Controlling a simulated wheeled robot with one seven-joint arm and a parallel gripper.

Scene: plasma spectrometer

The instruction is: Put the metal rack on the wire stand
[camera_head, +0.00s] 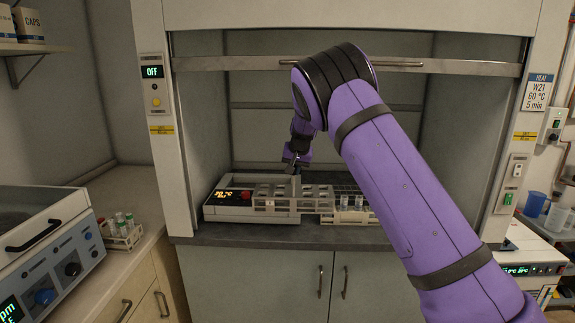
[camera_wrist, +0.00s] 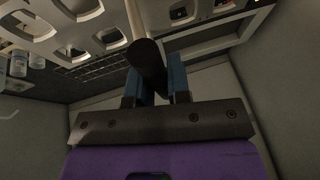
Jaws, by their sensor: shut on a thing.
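The metal rack (camera_head: 292,204), a light plate frame with large round holes, is inside the fume hood. It also fills the upper left of the wrist view (camera_wrist: 45,32). My gripper (camera_head: 296,166) is above it, its blue fingers (camera_wrist: 155,84) shut on the rack's dark handle, which a thin rod joins to the rack. The rack appears in front of or over the heater block and overlaps the wire stand (camera_head: 352,190) on the right. The wire stand's grid shows in the wrist view (camera_wrist: 95,68). I cannot tell whether the rack touches either one.
The white heater block (camera_head: 228,213) with a lit display stands left in the hood. Small tubes (camera_head: 344,201) stand in a pale holder at right. A centrifuge-like device (camera_head: 50,250) and a tube rack (camera_head: 122,237) are outside left.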

